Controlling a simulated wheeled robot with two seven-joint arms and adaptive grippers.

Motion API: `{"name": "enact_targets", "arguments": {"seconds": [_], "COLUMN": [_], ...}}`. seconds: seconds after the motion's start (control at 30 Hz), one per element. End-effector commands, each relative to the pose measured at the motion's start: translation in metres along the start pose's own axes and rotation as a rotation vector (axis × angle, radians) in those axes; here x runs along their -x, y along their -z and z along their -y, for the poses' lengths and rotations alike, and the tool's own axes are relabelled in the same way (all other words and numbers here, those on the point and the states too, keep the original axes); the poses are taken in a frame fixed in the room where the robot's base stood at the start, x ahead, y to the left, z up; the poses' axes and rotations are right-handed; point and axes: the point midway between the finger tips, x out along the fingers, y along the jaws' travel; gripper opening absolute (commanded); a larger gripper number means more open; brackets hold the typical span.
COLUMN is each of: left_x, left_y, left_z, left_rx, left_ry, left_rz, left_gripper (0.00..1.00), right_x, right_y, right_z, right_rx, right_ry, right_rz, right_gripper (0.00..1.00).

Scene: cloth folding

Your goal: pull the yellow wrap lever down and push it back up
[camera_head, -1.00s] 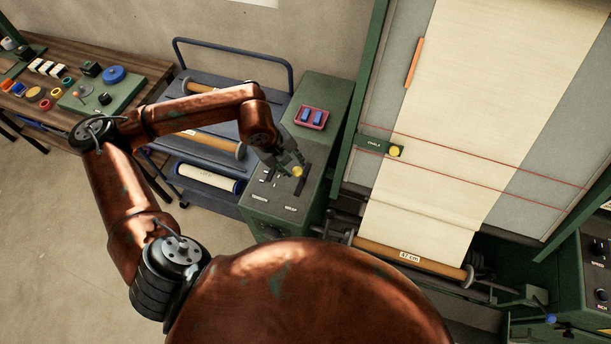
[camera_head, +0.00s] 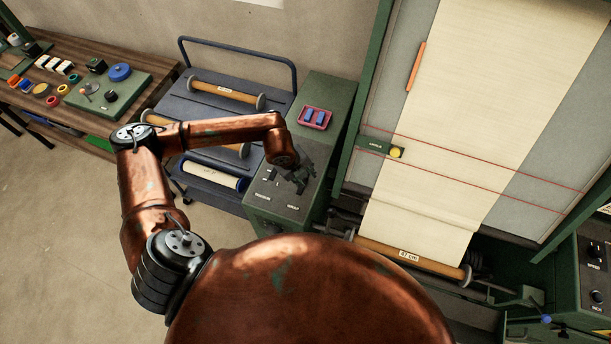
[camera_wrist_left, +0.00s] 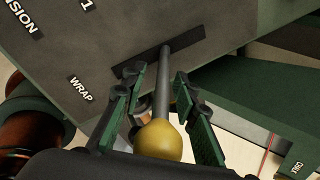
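The wrap lever, a dark rod with a yellow ball knob (camera_wrist_left: 158,141), stands in a slot of the green control box (camera_head: 335,95). In the left wrist view the rod rises from around the middle of the slot, and the WRAP label (camera_wrist_left: 81,88) is beside it. My left gripper (camera_head: 303,182) is over the box top and hides the knob in the head view. In the left wrist view the left gripper (camera_wrist_left: 160,80) is open, with one finger on each side of the rod and a visible gap to each. My right gripper is not in view.
A red tray with blue blocks (camera_head: 315,118) sits on the box behind the gripper. A blue cart with rolls (camera_head: 215,92) stands to the left. The machine frame with cream cloth (camera_head: 480,110) rises close on the right, with a second yellow knob (camera_head: 397,152).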

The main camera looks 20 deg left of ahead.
Motion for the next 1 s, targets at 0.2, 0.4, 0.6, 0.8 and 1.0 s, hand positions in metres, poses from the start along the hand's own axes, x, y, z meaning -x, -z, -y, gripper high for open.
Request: {"name": "enact_targets", "arguments": {"seconds": [0.2,0.4,0.6,0.8,1.0], "left_x": [-0.0010,-0.0007,-0.0006,-0.0005,-0.0004], "left_y": [0.0002,0.0003,0.0003,0.0003,0.0003], "left_z": [0.0000,0.0001,0.0001,0.0000,-0.0001], "left_rx": [-0.001,-0.001,-0.001,-0.001,-0.001], "left_ry": [0.000,0.000,0.000,-0.001,-0.001], "left_rz": [0.000,-0.001,0.000,0.000,0.000], "left_gripper": [0.27,0.16,0.02,0.00,0.00], "right_x": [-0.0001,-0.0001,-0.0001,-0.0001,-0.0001], "right_y": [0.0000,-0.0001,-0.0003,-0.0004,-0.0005], "right_z": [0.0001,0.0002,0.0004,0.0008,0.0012], "right_rx": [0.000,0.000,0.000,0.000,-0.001], "right_ry": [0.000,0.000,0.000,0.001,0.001], "right_rz": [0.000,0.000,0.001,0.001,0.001], "right_gripper": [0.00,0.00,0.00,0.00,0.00]}}
